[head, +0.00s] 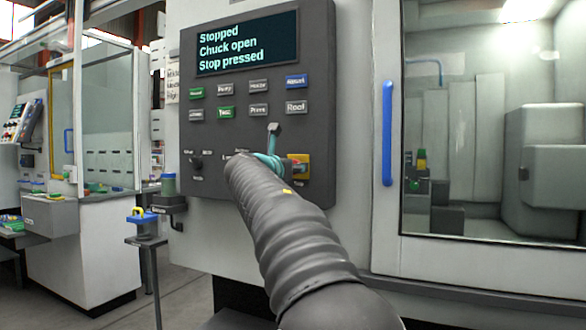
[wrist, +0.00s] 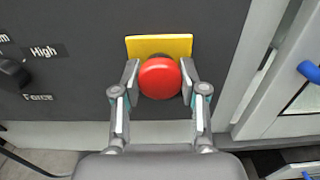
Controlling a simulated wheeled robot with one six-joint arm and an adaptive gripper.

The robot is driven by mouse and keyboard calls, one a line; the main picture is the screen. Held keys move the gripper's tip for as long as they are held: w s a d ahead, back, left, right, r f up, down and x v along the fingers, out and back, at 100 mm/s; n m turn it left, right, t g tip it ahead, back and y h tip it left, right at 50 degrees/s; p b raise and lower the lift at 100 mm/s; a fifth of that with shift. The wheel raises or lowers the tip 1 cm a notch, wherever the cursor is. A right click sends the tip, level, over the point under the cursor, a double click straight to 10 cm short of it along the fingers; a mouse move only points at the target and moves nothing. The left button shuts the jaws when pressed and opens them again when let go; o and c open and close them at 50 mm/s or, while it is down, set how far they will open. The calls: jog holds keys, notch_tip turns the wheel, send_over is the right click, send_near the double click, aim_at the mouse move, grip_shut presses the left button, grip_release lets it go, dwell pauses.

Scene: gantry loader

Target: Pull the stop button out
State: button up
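The stop button (wrist: 160,78) is a round red knob on a yellow plate (wrist: 160,45). In the head view the yellow plate (head: 303,160) shows at the lower right of the dark control panel, and my arm partly covers it. My gripper (wrist: 160,80) has one finger on each side of the red knob. Both fingertips appear to touch its sides, with no clear gap. In the head view my gripper (head: 280,155) is mostly hidden behind my arm. The panel display (head: 247,43) reads "Stopped, Chuck open, Stop pressed".
Several push buttons (head: 248,98) sit above my gripper on the panel. A dark knob (wrist: 12,72) with "High" and "Force" labels is to the left. A door with a blue handle (head: 387,133) stands to the right. A small stand (head: 148,240) is at the lower left.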

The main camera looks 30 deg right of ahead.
jog(key=shift+c, duration=0.4)
jog(key=shift+s+a, duration=0.15)
jog(key=shift+a, duration=0.05)
jog(key=o, duration=1.1)
jog(key=shift+a, duration=0.1)
jog(key=b+v, duration=0.1)
jog(key=v, duration=0.7)
jog(key=shift+b, duration=0.35)
